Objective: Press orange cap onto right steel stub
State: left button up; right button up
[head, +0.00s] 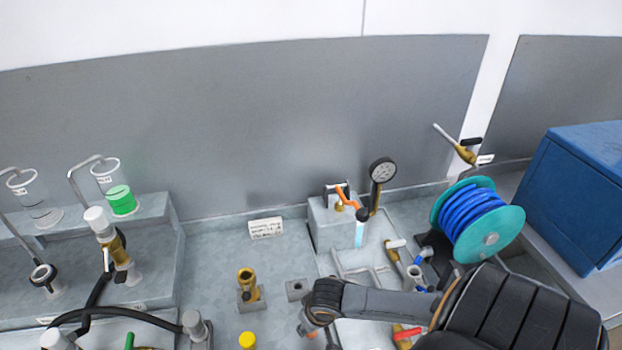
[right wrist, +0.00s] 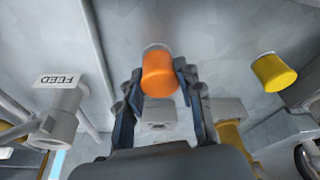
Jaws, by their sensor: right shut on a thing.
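The orange cap (right wrist: 160,75) is between the two fingers of my right gripper (right wrist: 160,88) in the right wrist view. The fingers are shut on its sides, and a pale grey rim shows at its far end. I cannot tell whether that rim belongs to the cap or to something beyond it. In the head view my right gripper (head: 310,322) is low in the middle, and only a sliver of orange shows beneath it. I cannot tell for certain which fitting is the right steel stub. My left gripper is not in view.
A yellow cap (head: 247,340) stands on the bench left of my right gripper. A square block with a hole (head: 297,289) and a brass fitting (head: 248,285) are behind. A grey fitting (head: 195,326) stands farther left. A blue hose reel (head: 478,218) is at right.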

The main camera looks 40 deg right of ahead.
jog(key=shift+s+f, duration=0.15)
jog(key=shift+f, duration=0.45)
dwell(0.7)
jog(key=shift+f, duration=0.1)
jog(key=shift+c, duration=1)
jog(key=o, duration=1.1)
